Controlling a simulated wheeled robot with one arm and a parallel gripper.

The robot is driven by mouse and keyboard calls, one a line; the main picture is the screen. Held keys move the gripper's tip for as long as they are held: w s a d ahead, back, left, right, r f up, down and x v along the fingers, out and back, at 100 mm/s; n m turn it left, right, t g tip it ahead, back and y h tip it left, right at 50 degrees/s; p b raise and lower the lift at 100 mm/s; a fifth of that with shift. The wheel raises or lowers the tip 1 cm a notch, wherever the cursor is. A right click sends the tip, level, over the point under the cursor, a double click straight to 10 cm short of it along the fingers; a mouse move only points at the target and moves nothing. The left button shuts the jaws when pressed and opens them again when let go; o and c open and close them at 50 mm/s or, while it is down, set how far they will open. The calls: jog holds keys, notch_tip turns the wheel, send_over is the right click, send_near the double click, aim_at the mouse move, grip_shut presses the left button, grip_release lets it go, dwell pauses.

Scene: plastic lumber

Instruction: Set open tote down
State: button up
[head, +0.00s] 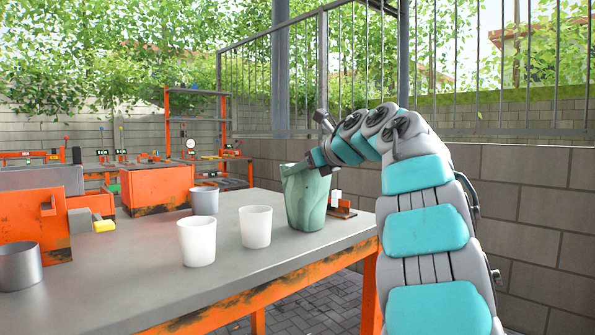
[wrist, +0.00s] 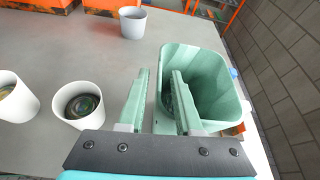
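The open tote is a green, tapered, open-topped bin (head: 306,205). It stands upright near the right end of the grey workbench and appears to rest on it. In the wrist view the tote (wrist: 222,85) shows its open mouth, and it looks empty. My gripper (wrist: 160,75) reaches down at its left wall, with one finger outside and the other inside the rim. The fingers are spread, with a visible gap between the outer finger and the wall. In the head view my gripper (head: 312,160) is at the tote's rim, its fingertips mostly hidden.
Two white cups (head: 197,241) (head: 255,226) stand left of the tote on the workbench (head: 150,285). A grey cup (head: 204,200), orange bins (head: 157,188) and a metal cup (head: 18,266) are farther left. A block wall (head: 530,200) is at the right.

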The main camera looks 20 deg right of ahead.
jog(key=shift+r, duration=0.25)
jog(key=v, duration=1.2)
